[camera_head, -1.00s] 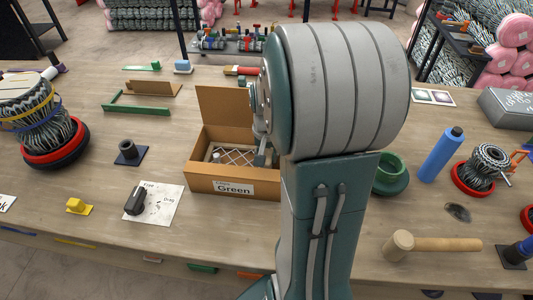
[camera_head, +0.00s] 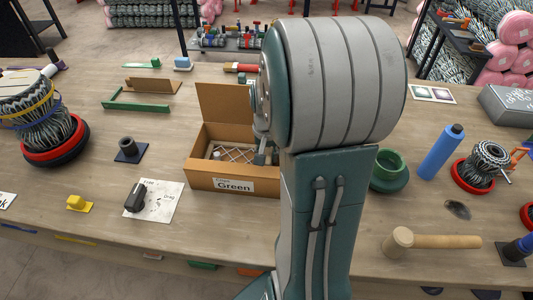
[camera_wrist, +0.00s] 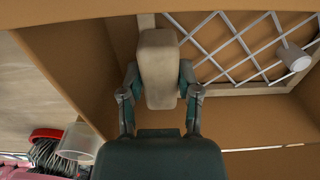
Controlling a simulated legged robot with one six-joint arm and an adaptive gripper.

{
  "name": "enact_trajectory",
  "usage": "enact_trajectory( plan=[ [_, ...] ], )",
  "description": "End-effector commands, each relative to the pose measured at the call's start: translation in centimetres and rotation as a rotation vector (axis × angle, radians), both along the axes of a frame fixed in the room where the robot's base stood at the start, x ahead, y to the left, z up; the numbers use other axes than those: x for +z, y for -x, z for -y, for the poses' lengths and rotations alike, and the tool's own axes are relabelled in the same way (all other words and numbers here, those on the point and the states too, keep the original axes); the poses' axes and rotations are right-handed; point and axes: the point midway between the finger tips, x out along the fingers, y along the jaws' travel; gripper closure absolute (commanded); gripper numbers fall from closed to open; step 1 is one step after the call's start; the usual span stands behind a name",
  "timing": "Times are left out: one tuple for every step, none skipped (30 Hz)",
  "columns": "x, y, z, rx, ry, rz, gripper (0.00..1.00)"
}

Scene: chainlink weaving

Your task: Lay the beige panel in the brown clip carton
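The brown clip carton (camera_head: 210,179) stands on the workbench with its lid raised and a "Green" label on its front. The beige panel (camera_wrist: 232,90), with a beige edge and pale diagonal lattice, shows inside the carton in the wrist view. It also shows in the head view (camera_head: 238,153). My gripper (camera_wrist: 158,80) is over the carton's right part, its fingers against both sides of a beige block that looks like part of the panel. My arm hides the carton's right end. I cannot tell whether the panel touches the carton floor.
A small white cylinder (camera_wrist: 293,57) is by the lattice. A black stapler-like thing (camera_head: 136,197) sits on paper at left. Bench in front of the carton is clear.

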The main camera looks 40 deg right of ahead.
Motion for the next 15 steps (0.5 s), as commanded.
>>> enact_trajectory(
  plan=[
    [0.00,-0.01,-0.01,0.000,0.000,0.000,0.31],
    [0.00,-0.01,-0.01,0.000,0.000,0.000,0.18],
    [0.00,0.00,0.00,0.000,0.000,0.000,0.18],
    [0.00,0.00,0.00,0.000,0.000,0.000,0.18],
    [0.00,0.01,-0.01,0.000,0.000,0.000,0.18],
    [0.00,0.01,-0.01,0.000,0.000,0.000,0.18],
    [0.00,0.01,-0.01,0.000,-0.001,-0.001,0.18],
    [-0.01,0.01,-0.01,0.000,-0.001,-0.001,0.18],
    [-0.01,0.01,-0.01,0.000,-0.001,-0.001,0.18],
    [-0.01,0.01,-0.02,0.000,-0.001,-0.001,0.18],
    [-0.01,0.01,-0.02,0.000,-0.001,-0.001,0.18],
    [-0.04,0.04,-0.03,0.000,-0.001,-0.002,0.18],
    [-0.03,0.03,-0.02,0.000,-0.001,-0.002,0.18],
    [0.02,0.03,-0.02,0.000,-0.001,-0.002,0.18],
    [0.18,0.01,-0.01,0.000,-0.001,-0.001,0.18]
  ],
)
